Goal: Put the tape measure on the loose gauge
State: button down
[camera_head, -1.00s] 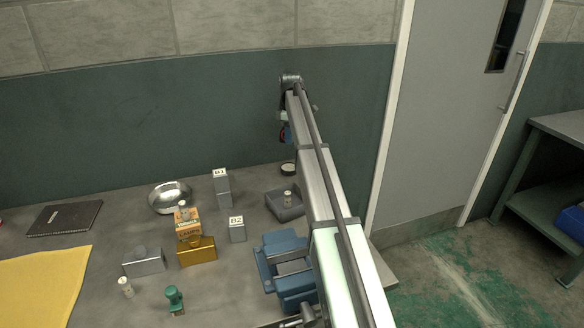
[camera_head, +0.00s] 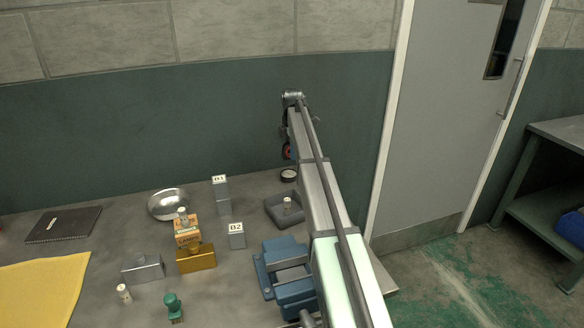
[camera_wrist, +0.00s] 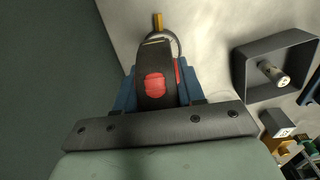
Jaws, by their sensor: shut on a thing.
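The black tape measure with a red patch (camera_wrist: 155,88) is between the blue fingers of my gripper (camera_wrist: 157,80) in the wrist view. In the head view the tape measure (camera_head: 287,151) hangs at the end of my arm, above the bench's back part. The loose gauge (camera_head: 289,175), small and round with a dark rim and pale face, lies on the bench below it. In the wrist view the gauge's rim (camera_wrist: 177,45) shows just beyond the tape measure, which hides most of it. The tape measure appears to be still above the gauge; contact cannot be told.
A dark square tray (camera_wrist: 243,80) with a small pale cylinder (camera_wrist: 272,72) stands right of the gauge in the wrist view. Blocks B1 (camera_head: 221,195) and B2 (camera_head: 236,235), a metal bowl (camera_head: 155,206) and a blue vise-like fixture (camera_head: 268,275) share the bench. The wall is close behind.

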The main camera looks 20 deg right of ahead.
aim_at(292, 173)
jog(key=shift+f, duration=3.3)
jog(key=shift+f, duration=0.15)
jog(key=c, duration=0.7)
grip_release()
notch_tip(292, 173, up, 12)
jog(key=shift+r, duration=0.15)
jog(key=shift+a, duration=0.1)
